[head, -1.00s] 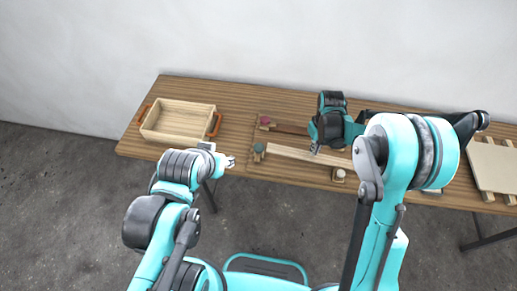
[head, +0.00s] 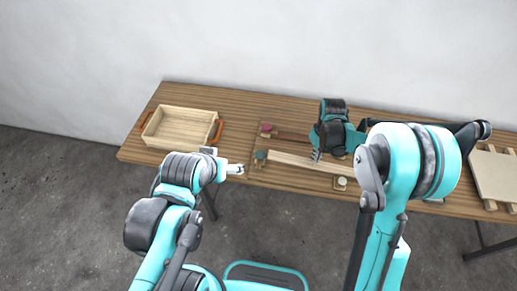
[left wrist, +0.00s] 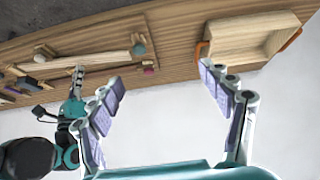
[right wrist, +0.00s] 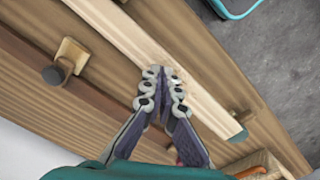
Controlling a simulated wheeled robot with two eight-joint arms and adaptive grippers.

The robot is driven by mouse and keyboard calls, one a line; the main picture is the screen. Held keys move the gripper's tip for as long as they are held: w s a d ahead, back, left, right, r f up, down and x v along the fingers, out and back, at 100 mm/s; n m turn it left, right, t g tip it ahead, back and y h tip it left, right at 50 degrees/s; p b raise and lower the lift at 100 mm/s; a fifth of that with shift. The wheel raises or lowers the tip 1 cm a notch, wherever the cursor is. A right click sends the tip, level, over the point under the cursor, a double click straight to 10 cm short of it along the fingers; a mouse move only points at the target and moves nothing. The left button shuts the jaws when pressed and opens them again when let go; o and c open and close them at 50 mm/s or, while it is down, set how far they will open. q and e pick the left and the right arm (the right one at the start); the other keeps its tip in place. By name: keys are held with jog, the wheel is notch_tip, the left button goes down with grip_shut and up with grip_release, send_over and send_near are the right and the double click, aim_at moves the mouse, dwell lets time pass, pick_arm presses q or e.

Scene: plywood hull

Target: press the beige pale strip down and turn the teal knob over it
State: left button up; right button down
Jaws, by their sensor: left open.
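The beige pale strip (head: 290,161) lies lengthwise near the table's front edge, and shows in the right wrist view (right wrist: 117,36). The teal knob (head: 261,155) is at the strip's left end; it also shows in the left wrist view (left wrist: 138,48) and right wrist view (right wrist: 238,136). I cannot tell whether it overlaps the strip. My right gripper (head: 317,157) points down at the strip, fingertips together (right wrist: 161,76); whether they touch it is unclear. My left gripper (head: 240,170) is open and empty at the table's front edge, a little left of the teal knob.
A wooden tray (head: 149,130) with orange-brown handles stands at the left. A pink knob (head: 266,128) and a darker strip (head: 290,135) lie behind the pale strip. A small pale block (head: 341,184) is at its right. A slatted board (head: 495,173) lies far right.

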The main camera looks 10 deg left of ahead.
pick_arm(q)
jog(key=w+d+n+g, duration=0.2)
jog(key=w+n+g, duration=0.1)
jog(key=w+n, duration=0.5)
pick_arm(e)
jog(key=shift+w, duration=0.1)
pick_arm(q)
jog(key=n+g+h, duration=0.1)
jog(key=n+g, duration=0.3)
jog(key=n, duration=0.3)
send_near(260, 157)
jog(key=f, duration=1)
jog(key=shift+d+f, duration=0.1)
jog(key=shift+d, duration=0.3)
jog(key=c, duration=1.2)
pick_arm(e)
jog(key=shift+f, duration=0.15)
